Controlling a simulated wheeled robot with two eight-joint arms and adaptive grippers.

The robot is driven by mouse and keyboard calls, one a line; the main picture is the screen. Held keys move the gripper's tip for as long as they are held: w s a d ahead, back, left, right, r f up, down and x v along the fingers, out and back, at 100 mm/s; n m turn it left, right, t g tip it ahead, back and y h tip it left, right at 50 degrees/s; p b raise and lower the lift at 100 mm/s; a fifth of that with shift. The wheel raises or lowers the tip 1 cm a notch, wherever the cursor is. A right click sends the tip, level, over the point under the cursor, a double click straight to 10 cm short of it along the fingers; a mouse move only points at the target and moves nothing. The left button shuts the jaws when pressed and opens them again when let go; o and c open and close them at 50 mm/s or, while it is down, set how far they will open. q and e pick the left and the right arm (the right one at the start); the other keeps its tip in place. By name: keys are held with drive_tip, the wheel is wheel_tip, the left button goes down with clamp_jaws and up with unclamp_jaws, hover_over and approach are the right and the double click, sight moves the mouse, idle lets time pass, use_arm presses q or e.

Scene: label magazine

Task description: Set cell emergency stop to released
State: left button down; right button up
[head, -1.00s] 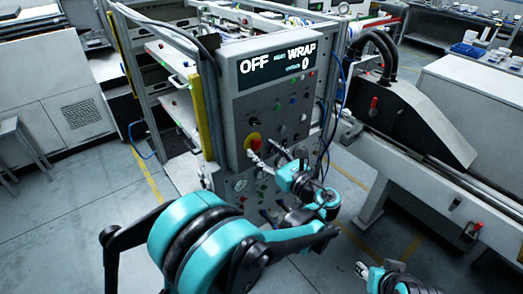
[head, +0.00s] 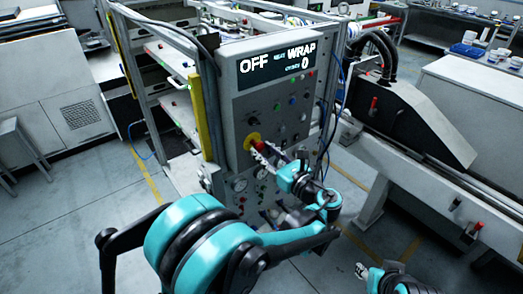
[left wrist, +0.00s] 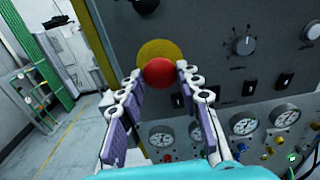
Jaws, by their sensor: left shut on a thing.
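The emergency stop is a red mushroom button (head: 260,145) on a yellow round plate (head: 252,140), on the front of the grey control panel. In the left wrist view the red button (left wrist: 158,72) sits between my two fingertips, in front of the yellow plate (left wrist: 158,50). My left gripper (head: 265,153) is shut on the red button, one finger on each side; it also shows in the left wrist view (left wrist: 160,74). Whether the button is pressed in or out I cannot tell. A small part of my right gripper (head: 361,270) shows low in the head view, away from the panel.
The panel's display (head: 275,66) reads OFF and WRAP with a 0. Knobs, small buttons and gauges (head: 240,183) surround the stop closely. A yellow post (head: 195,105) stands left of the panel. A grey machine (head: 425,125) stands to the right.

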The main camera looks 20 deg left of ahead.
use_arm(q)
drive_tip(key=c, duration=1)
unclamp_jaws()
drive_tip(key=shift+c, duration=0.2)
drive_tip(key=shift+s+d, duration=0.1)
drive_tip(key=shift+d, duration=0.05)
drive_tip(key=v, duration=1.2)
